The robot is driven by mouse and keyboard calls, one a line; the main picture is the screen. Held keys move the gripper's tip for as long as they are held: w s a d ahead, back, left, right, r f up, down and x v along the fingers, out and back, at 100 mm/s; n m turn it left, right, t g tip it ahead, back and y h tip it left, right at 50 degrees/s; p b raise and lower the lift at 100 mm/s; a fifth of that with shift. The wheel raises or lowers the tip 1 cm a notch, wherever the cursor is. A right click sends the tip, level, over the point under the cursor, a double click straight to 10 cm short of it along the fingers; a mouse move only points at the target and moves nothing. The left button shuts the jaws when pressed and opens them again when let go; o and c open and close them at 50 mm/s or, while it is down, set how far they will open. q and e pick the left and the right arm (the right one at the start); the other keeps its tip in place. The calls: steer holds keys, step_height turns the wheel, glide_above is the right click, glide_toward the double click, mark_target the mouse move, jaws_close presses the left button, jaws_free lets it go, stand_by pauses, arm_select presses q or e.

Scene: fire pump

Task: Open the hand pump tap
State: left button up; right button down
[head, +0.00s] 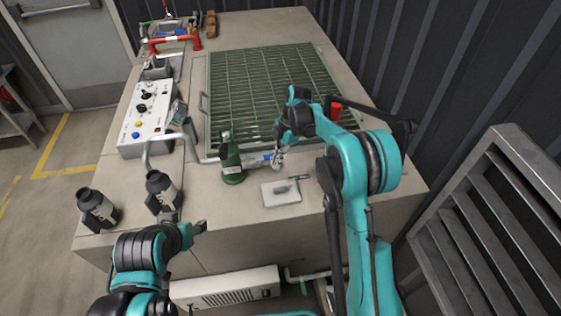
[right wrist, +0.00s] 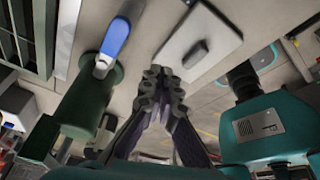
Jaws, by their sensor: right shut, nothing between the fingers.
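The green hand pump (head: 232,163) stands upright near the front edge of the bench top, and it also shows in the right wrist view (right wrist: 90,98). Its tap has a blue lever (head: 258,160) pointing right in the head view; the lever (right wrist: 115,40) is clear in the right wrist view. My right gripper (head: 277,162) is just right of the lever's end. Its fingertips (right wrist: 160,74) are together and empty, apart from the lever in the right wrist view. My left gripper (head: 198,229) is low in front of the bench, its fingers too small to read.
A white plate with a grey handle (head: 282,192) lies right of the pump. A green grating (head: 265,85) covers the bench behind. A control box (head: 147,118) and two dark nozzles (head: 97,208) stand at left. A louvred metal panel (head: 480,215) stands at right.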

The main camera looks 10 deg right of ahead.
arm_select(q)
steer(key=shift+w+a+r+p, duration=0.25)
steer(key=shift+r+p, duration=0.25)
steer(key=shift+r, duration=0.1)
steer(key=shift+w+a+r+p, duration=0.25)
steer(key=shift+r+p, duration=0.25)
steer(key=shift+r, duration=0.05)
arm_select(e)
steer(key=w+a+r, duration=0.1)
steer(key=w+r, duration=0.2)
steer(key=r, duration=0.4)
steer(key=shift+w+r, duration=0.25)
